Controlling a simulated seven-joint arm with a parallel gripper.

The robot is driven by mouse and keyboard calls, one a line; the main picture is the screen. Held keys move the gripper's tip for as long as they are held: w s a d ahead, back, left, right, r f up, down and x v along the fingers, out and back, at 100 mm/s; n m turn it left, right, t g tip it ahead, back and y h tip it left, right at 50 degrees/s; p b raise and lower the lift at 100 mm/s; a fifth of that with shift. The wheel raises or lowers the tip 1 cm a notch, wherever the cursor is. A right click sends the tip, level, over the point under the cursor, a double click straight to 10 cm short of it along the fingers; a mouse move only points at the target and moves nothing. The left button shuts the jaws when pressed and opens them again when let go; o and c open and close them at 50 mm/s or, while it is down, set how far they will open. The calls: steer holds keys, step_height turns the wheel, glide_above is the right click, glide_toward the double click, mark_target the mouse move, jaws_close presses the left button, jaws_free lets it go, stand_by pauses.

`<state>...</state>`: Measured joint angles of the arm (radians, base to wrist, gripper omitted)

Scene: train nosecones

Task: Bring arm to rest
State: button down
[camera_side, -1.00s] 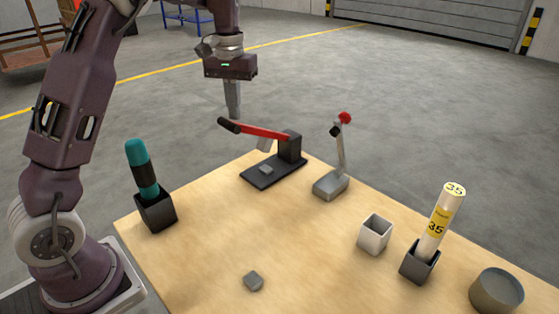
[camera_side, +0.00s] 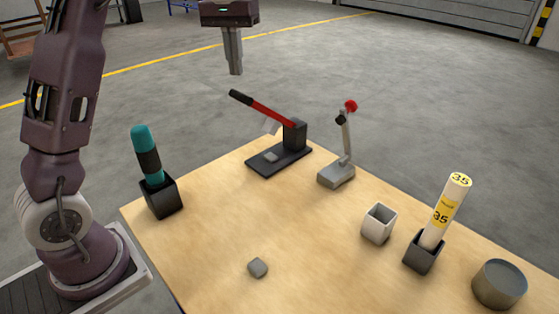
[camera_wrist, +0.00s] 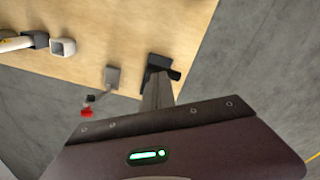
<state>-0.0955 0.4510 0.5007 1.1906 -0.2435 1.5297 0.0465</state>
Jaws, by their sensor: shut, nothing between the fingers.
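My gripper (camera_side: 235,72) hangs pointing down in the air, above and behind the table's far corner in the side view. Its fingers are together with nothing between them. It is apart from everything on the table. In the wrist view my shut fingers (camera_wrist: 157,92) overlap part of the black press (camera_wrist: 163,66). In the side view the press with the red lever (camera_side: 265,108) stands below my gripper. Its lever is raised at a slant with a black grip, and a small grey piece (camera_side: 271,156) lies on its black base (camera_side: 265,168).
On the wooden table (camera_side: 220,235) stand a red-knobbed lever (camera_side: 345,135), a teal-handled tool (camera_side: 147,155) in a black holder, a white square cup (camera_side: 378,223), a yellow-labelled tube (camera_side: 445,210) in a black holder, and a grey cylinder (camera_side: 498,284). A grey nosecone-like piece (camera_side: 257,268) lies near the front.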

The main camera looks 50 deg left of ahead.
steer(key=s+d+r+m+t, duration=0.3)
steer(key=s+d, duration=0.8)
steer(key=s, duration=0.3)
steer(key=s+d+f+m+t, duration=0.1)
steer(key=s+d+f, duration=0.1)
steer(key=s, duration=0.4)
steer(key=s+d+f+m+t, duration=0.1)
steer(key=s+d+f, duration=0.1)
steer(key=s+f, duration=0.3)
steer(key=shift+s+d+m, duration=0.3)
steer(key=shift+s+m, duration=0.1)
steer(key=shift+s, duration=0.2)
